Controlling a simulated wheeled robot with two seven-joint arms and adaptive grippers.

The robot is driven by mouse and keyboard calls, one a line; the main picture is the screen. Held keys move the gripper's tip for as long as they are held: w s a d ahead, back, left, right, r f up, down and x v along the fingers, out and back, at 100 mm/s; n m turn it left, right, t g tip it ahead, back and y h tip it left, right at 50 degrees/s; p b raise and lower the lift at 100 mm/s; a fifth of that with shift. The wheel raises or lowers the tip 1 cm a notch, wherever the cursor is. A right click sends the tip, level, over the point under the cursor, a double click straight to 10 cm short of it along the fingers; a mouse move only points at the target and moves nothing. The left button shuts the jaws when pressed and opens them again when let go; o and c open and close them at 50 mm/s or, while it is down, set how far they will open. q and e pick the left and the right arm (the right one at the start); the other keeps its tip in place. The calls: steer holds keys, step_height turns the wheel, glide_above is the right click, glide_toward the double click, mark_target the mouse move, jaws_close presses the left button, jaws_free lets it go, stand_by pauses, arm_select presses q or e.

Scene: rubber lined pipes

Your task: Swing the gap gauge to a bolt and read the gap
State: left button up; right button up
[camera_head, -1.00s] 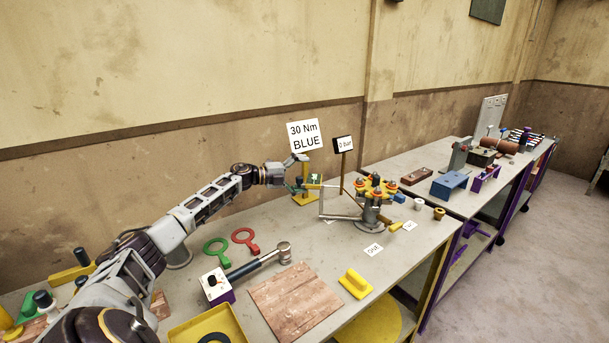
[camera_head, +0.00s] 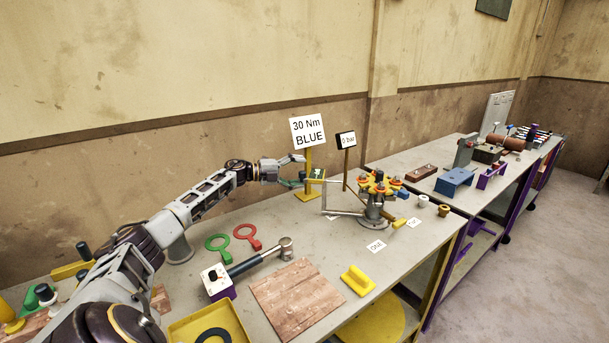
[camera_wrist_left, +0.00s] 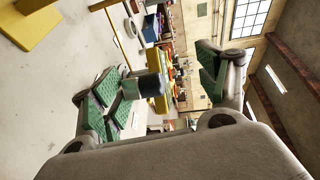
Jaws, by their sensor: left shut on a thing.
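My left gripper (camera_head: 301,173) reaches in from the left to the gap gauge's end, beside the yellow stand. The gauge's thin grey arm (camera_head: 345,212) runs back as a bent frame to the flange assembly (camera_head: 380,184), which has a yellow top, orange-ringed bolts and a grey base. In the left wrist view, a dark grey cylindrical knob (camera_wrist_left: 148,86) sits between the green-padded fingers (camera_wrist_left: 165,85). The gripper is shut on the gauge; the exact contact is hard to see. The gauge tip against the bolts is too small to tell. My right gripper is not in view.
A yellow stand carries a sign (camera_head: 308,131) reading "30 Nm BLUE"; a post holds a "0 bar" sign (camera_head: 346,140). A hammer (camera_head: 260,262), red ring tool (camera_head: 245,236), green ring tool (camera_head: 218,247), wooden board (camera_head: 297,290) and yellow tray (camera_head: 180,325) lie nearer.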

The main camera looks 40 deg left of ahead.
arm_select(q)
steer(key=s+a+r+b, duration=0.2)
steer(key=s+a, duration=0.4)
steer(key=a, duration=0.5)
steer(key=shift+s+r, duration=0.3)
steer(key=shift+s, duration=0.1)
stand_by(1.2)
stand_by(0.9)
steer(key=shift+r, duration=0.15)
step_height(320, 180, up, 21)
steer(key=p, duration=2.1)
steer(key=shift+r+p, duration=0.4)
steer(key=shift+p, duration=0.1)
